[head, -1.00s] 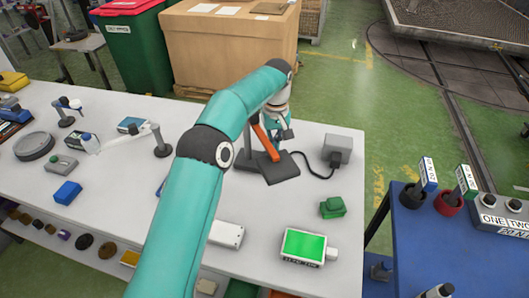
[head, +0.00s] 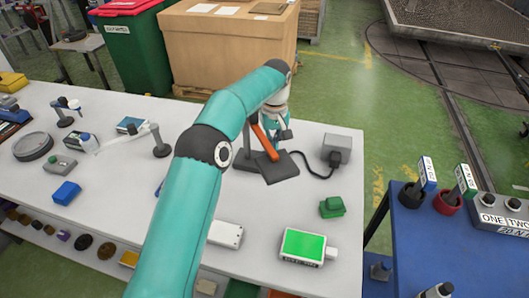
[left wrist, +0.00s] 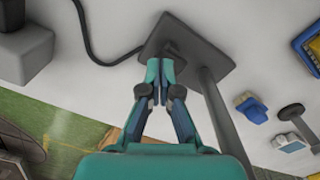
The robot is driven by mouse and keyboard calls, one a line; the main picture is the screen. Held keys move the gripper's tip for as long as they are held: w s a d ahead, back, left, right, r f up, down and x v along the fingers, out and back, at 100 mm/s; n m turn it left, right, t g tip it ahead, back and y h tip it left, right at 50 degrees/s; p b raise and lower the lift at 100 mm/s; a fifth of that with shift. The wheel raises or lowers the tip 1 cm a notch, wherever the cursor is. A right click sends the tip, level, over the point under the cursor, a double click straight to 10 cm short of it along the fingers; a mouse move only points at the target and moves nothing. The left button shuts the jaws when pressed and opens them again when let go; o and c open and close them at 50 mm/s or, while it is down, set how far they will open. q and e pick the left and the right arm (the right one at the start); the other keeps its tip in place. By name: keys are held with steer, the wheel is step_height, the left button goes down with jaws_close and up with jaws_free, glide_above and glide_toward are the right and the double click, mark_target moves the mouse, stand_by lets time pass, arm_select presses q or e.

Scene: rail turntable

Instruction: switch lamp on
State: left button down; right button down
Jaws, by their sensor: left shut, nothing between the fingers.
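The lamp stands on a dark flat base (head: 279,169) on the white table, with a slanted orange bar (head: 265,141) beside its post. The base also shows in the left wrist view (left wrist: 208,63), with a dark post (left wrist: 222,112) rising at the right. A small dark raised part (left wrist: 173,47) sits on the base. My left gripper (head: 284,136) is shut and empty over the base. In the left wrist view its fingertips (left wrist: 160,68) are close to the raised part; I cannot tell whether they touch it. My arm hides part of the lamp. My right gripper is not in view.
A black cable (head: 317,175) runs from the base to a grey box (head: 338,146). A green block (head: 333,207) and a green-screened device (head: 303,246) lie nearer the front. Several tools stand at the left. A blue cart (head: 420,240) stands at the right.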

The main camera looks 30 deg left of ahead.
arm_select(q)
steer(key=shift+f+b, duration=0.7)
steer(key=shift+f, duration=0.5)
stand_by(0.4)
steer(key=shift+s, duration=0.1)
steer(key=shift+r+p, duration=0.7)
steer(key=shift+p, duration=0.15)
step_height(320, 180, up, 6)
steer(key=p, duration=0.6)
steer(key=shift+f, duration=0.15)
